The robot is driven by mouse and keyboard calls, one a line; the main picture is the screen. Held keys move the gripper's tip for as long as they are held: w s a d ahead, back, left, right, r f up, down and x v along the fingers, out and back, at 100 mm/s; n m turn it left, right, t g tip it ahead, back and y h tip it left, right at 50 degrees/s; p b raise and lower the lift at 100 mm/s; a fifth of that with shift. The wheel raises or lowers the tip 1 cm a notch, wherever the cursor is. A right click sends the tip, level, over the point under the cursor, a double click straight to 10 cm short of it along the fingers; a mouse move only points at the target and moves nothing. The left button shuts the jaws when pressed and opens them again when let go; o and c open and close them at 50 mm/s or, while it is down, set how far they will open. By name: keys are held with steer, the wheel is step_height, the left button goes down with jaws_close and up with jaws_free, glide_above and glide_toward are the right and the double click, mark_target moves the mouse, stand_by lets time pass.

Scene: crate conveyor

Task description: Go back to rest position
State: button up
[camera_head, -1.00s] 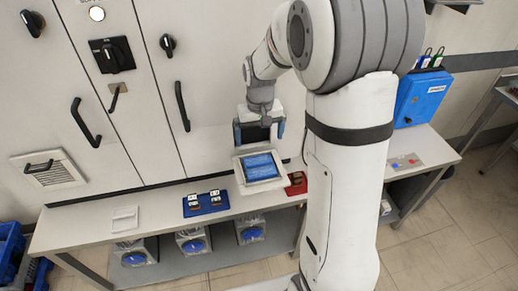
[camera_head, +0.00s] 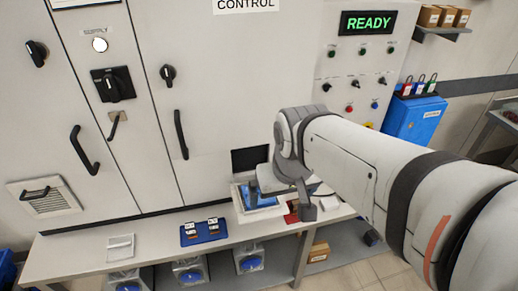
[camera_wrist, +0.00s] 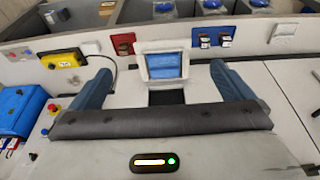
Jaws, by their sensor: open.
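My gripper (camera_wrist: 160,70) is open and empty. Its two blue fingers stand wide apart in the wrist view, with the white-framed panel with a blue screen (camera_wrist: 166,66) seen between and beyond them. In the head view the end of my arm is in front of the cabinet and overlaps this panel (camera_head: 248,202), and the fingers cannot be made out there. The gap between gripper and panel is not clear. A dark rectangular opening (camera_head: 249,158) is in the cabinet front just above the panel.
A bench (camera_head: 150,246) runs along the cabinet (camera_head: 225,110). It carries a blue tray (camera_head: 203,231) and a white item (camera_head: 120,246). A red tray (camera_wrist: 124,43) and a yellow box (camera_wrist: 62,60) show in the wrist view. A blue box with padlocks (camera_head: 415,118) is at right.

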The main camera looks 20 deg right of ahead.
steer(key=shift+s+f, duration=0.15)
steer(key=shift+s, duration=0.55)
steer(key=shift+c, duration=0.2)
stand_by(0.3)
